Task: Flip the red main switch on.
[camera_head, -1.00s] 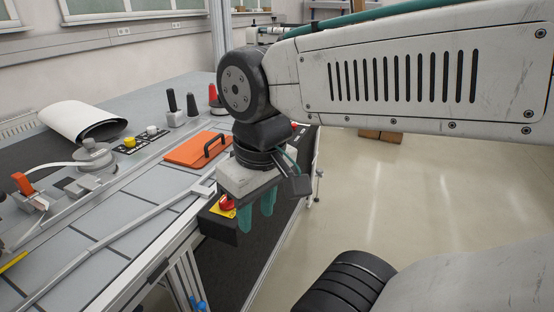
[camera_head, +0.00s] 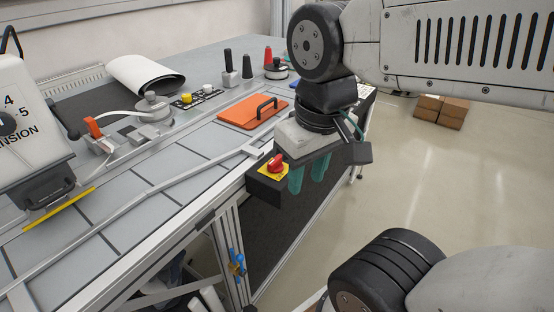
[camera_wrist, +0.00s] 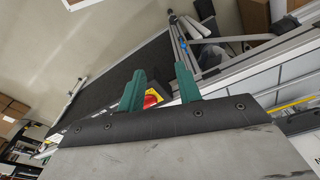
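The red main switch (camera_head: 276,163) is a rotary knob on a yellow plate on top of a black box (camera_head: 265,189) fixed at the bench's front edge. In the wrist view the red knob (camera_wrist: 150,101) and part of the yellow plate show between and behind my fingers, partly covered by the left finger and the gripper body. My gripper (camera_head: 307,186) is just right of the box, its green fingers pointing down. In the wrist view my gripper (camera_wrist: 160,74) is open, with the fingers apart and nothing held. I cannot tell whether a finger touches the box.
An orange plate with a black handle (camera_head: 254,113) lies on the bench (camera_head: 150,163) behind the switch. A tension unit (camera_head: 30,130) stands at the left. Cardboard boxes (camera_head: 440,111) sit on the far floor. The floor right of the bench is open.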

